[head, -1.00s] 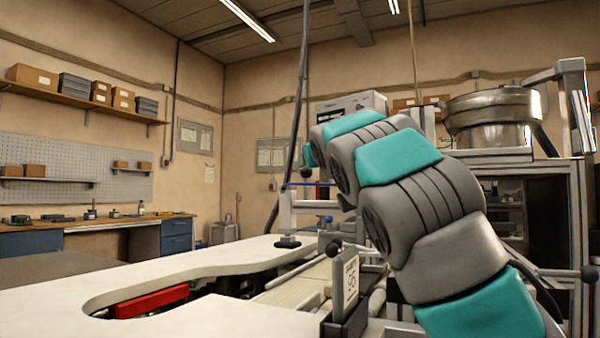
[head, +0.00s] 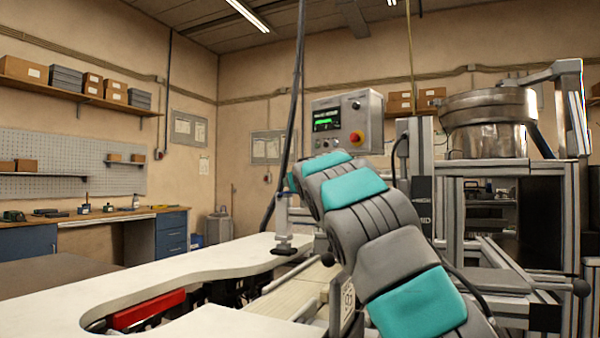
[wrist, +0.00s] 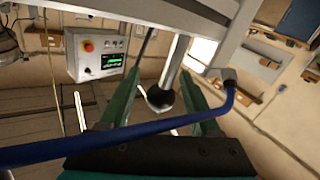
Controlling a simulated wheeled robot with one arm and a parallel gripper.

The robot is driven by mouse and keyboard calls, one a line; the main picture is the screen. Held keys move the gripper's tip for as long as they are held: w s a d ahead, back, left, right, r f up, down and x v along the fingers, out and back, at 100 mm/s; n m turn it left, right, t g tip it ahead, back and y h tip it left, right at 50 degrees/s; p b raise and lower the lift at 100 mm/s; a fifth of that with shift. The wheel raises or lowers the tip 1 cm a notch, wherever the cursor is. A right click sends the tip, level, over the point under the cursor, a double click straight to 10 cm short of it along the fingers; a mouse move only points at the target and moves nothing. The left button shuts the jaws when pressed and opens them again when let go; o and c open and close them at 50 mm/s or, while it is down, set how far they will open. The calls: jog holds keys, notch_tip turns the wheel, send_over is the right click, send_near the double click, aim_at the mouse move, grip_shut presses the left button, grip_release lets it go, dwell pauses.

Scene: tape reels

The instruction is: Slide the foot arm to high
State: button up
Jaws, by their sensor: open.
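In the wrist view my gripper (wrist: 160,78) is open, with a green finger on each side. A black ball knob (wrist: 160,98) on a pale rod shows between the fingers; I cannot tell whether they touch it. In the head view a pale upright post with a flat foot (head: 284,247) stands at the white table's edge. I cannot tell whether the knob belongs to the foot arm, and no high mark is readable. My gripper's jaws are hidden behind my arm in the head view.
A blue tube (wrist: 120,130) crosses low in the wrist view. A grey control box (head: 347,122) with a green screen stands behind my arm. Another black knob (head: 582,288) sticks out at the right. The white table (head: 140,283) has a cutout with a red part (head: 148,309).

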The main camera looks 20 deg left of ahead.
jog(key=shift+w+a, duration=0.2)
jog(key=shift+w, duration=0.1)
grip_shut()
dwell(0.5)
dwell(0.9)
